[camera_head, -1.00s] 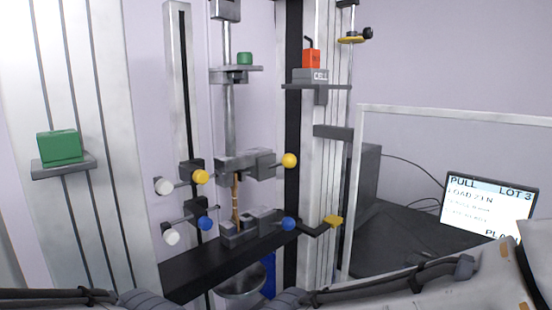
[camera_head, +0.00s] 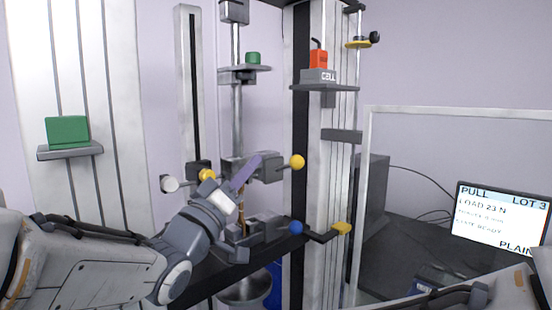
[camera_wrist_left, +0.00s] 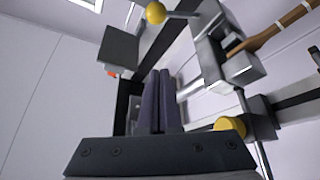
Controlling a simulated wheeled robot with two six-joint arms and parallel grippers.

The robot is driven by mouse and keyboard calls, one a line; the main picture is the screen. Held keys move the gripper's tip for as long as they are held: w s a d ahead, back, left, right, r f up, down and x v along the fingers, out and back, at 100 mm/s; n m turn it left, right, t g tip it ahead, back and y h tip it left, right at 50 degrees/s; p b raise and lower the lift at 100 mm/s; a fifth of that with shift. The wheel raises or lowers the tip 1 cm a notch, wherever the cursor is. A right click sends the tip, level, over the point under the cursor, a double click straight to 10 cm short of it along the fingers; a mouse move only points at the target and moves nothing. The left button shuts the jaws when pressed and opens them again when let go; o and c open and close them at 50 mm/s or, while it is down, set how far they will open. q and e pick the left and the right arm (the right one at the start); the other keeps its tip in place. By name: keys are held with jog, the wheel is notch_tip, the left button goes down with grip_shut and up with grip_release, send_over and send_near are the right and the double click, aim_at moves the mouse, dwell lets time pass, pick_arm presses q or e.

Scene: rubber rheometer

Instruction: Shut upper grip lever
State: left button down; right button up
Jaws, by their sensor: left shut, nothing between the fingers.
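The upper grip (camera_head: 268,168) on the test frame has a lever with a yellow ball (camera_head: 297,162) on its right side. A yellow knob (camera_head: 206,174) sits on the left side. My left gripper (camera_head: 248,168) is shut and empty, in front of the upper grip, its fingers left of and apart from the yellow ball. In the left wrist view the shut fingers (camera_wrist_left: 160,90) point up between a yellow ball (camera_wrist_left: 156,13) on a rod and a yellow knob (camera_wrist_left: 230,125). A brown strip (camera_wrist_left: 280,32) is held in the grip. My right gripper is out of view.
Below is the lower grip (camera_head: 262,228) with a blue ball (camera_head: 296,228). A yellow-tipped bracket (camera_head: 340,229) sticks out at right. A screen (camera_head: 500,222) stands far right beside a clear-framed panel (camera_head: 368,120). A green block (camera_head: 68,131) rests on a left shelf.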

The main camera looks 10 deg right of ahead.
pick_arm(q)
notch_tip(320, 180, up, 5)
jog(key=p, duration=0.6)
send_over(288, 165)
jog(key=a, duration=0.3)
jog(key=f, duration=0.1)
jog(key=s+d+f, duration=0.1)
jog(key=f, duration=0.1)
jog(key=s+f+p, duration=0.1)
jog(key=shift+s+d+f, duration=0.1)
jog(key=shift+d+f, duration=0.1)
jog(key=shift+d, duration=0.1)
notch_tip(288, 165, down, 6)
jog(key=s+m+g+h+b, duration=0.1)
jog(key=m+g+h+b, duration=0.5)
jog(key=m+b, duration=0.8)
jog(key=shift+s+d+m+g+b, duration=0.15)
jog(key=shift+d+m+g+b, duration=0.25)
jog(key=shift+b, duration=2.25)
jog(key=shift+f, duration=0.1)
